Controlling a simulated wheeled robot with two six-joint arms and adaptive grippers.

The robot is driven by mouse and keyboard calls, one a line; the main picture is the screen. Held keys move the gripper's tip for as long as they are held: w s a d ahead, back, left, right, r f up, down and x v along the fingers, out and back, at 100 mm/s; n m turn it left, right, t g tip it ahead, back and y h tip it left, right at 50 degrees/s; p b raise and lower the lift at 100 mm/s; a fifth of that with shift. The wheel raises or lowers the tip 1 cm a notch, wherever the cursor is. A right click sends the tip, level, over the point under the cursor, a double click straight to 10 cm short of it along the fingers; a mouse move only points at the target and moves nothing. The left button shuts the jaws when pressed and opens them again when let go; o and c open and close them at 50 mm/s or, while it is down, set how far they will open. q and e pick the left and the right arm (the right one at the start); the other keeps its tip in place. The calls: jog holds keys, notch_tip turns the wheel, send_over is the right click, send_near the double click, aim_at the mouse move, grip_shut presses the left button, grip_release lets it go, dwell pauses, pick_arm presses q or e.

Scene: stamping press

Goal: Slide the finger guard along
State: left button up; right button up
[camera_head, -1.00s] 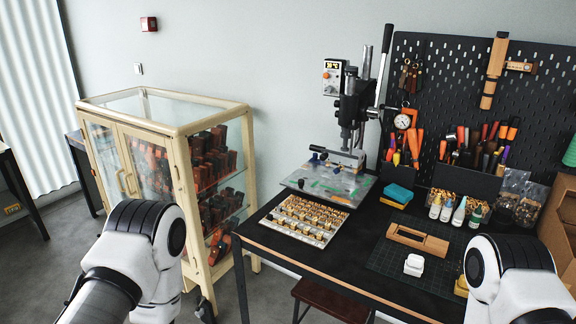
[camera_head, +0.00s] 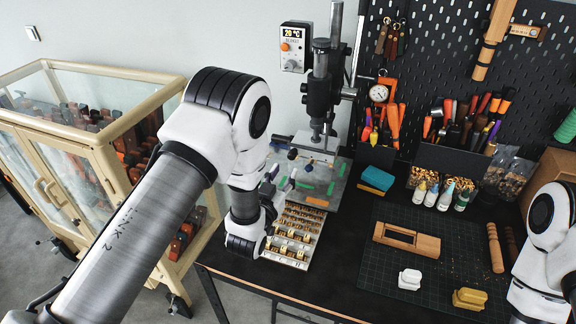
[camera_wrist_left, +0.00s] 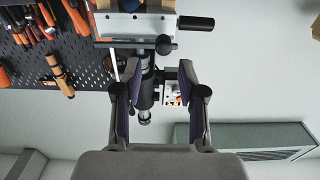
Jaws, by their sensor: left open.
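The stamping press (camera_head: 320,90) stands at the back of the table, with a pale block (camera_head: 315,143) low on its front. A dark knob (camera_head: 292,154) shows at the block's left. I cannot tell for certain which part is the finger guard. In the left wrist view, which is upside down, a pale block (camera_wrist_left: 125,24) with a black handle (camera_wrist_left: 196,23) and a ball knob (camera_wrist_left: 163,45) shows beyond the fingers. My left gripper (camera_wrist_left: 156,88) is open and empty, facing the press; in the head view its fingers are largely hidden. My right gripper is out of view.
A tray of brass type (camera_head: 295,240) lies just below my left wrist. A glass cabinet (camera_head: 130,75) stands left. Wooden holder (camera_head: 407,240), white block (camera_head: 409,279) and glue bottles (camera_head: 445,195) are on the right. Pegboard (camera_head: 440,60) stands behind.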

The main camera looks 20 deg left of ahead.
aim_at(290, 158)
pick_arm(q)
jog(key=shift+w+a+r, duration=0.1)
jog(key=shift+w+a, duration=0.25)
jog(key=shift+w, duration=0.1)
jog(key=w, duration=0.4)
jog(key=w+b, duration=0.1)
jog(key=w, duration=0.1)
jog(key=shift+w+d, duration=0.2)
jog(key=shift+d, duration=0.1)
jog(key=shift+c, duration=0.3)
jog(key=shift+s+a, duration=0.1)
jog(key=shift+s, duration=0.05)
grip_shut()
jog(key=shift+r+p, duration=2.55)
jog(key=shift+r, duration=2.05)
jog(key=shift+o, duration=1.5)
grip_release()
jog(key=shift+s, duration=0.1)
jog(key=shift+f, duration=0.1)
